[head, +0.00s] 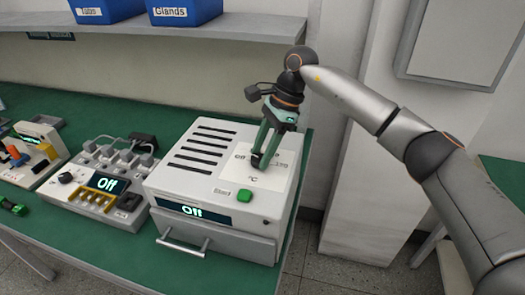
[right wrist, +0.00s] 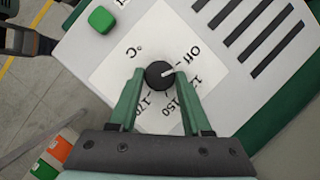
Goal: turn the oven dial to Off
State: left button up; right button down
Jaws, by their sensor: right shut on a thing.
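The oven (head: 190,170) is a white box with slots in its top and a front display (head: 192,210) that reads "Off". Its black dial (right wrist: 158,75) sits on a white label plate (right wrist: 120,68) in the right wrist view. The dial's white pointer points right and slightly up, beside the "Off" label (right wrist: 192,54). My right gripper (right wrist: 160,82) is shut on the dial, one green finger on each side. In the head view my right gripper (head: 259,162) reaches down onto the plate and hides the dial.
A green button (head: 244,196) is in front of the dial, near the oven's front edge. A device with a display reading "Off" (head: 107,184) and several plugs stands left of the oven. A shelf (head: 200,28) with blue bins (head: 184,10) hangs behind.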

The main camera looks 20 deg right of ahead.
jog(key=shift+w+n, duration=0.1)
jog(key=shift+n, duration=0.4)
jog(key=shift+c, duration=1.7)
grip_release()
jog(key=shift+g, duration=0.3)
jog(key=s+v, duration=0.1)
jog(key=v, duration=1.1)
jog(key=shift+w+r, duration=0.3)
jog(key=shift+w, duration=0.15)
